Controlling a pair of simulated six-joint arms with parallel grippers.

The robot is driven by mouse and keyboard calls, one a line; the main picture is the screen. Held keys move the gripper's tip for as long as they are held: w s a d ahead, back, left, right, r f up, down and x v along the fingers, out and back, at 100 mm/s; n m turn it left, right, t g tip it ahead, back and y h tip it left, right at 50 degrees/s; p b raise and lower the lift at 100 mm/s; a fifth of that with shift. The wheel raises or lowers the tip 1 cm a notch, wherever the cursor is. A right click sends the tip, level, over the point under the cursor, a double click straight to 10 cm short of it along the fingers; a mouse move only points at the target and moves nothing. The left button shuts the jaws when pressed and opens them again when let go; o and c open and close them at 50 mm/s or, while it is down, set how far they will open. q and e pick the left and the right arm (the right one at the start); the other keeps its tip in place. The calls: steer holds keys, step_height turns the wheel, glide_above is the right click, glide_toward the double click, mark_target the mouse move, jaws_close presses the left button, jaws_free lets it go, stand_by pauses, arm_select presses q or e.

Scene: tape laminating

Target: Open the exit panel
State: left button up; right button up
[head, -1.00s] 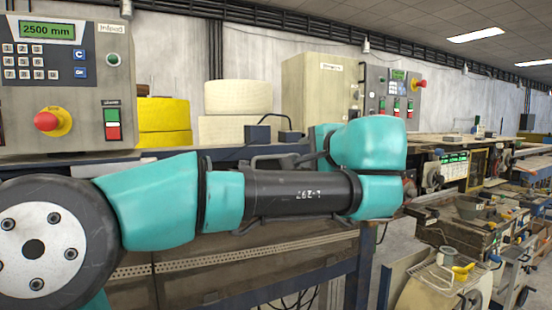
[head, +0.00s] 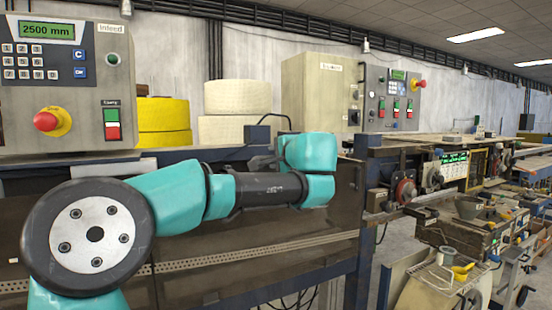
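My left arm reaches across the front of a long machine. My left gripper (head: 262,163) is a small dark shape behind the arm's wrist, near the machine's top rail. It is mostly hidden, and I cannot tell whether its fingers are open. Dark brown panels (head: 335,212) close the machine's front below the rail, and the arm covers part of them. I cannot read any mark that names one as the exit panel. The visible front panel stands upright and looks closed. My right gripper is not in view.
A grey control box (head: 85,85) labelled Infeed stands at the left, with a red button (head: 46,122). Yellow rolls (head: 163,115) and cream rolls (head: 237,98) stand behind the rail. A beige cabinet (head: 312,92) and another control panel (head: 400,100) are farther right. Benches crowd the right side.

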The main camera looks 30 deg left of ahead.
arm_select(q)
steer(key=shift+w+a, duration=0.2)
steer(key=shift+a, duration=0.1)
steer(key=shift+c, duration=0.2)
jaws_close()
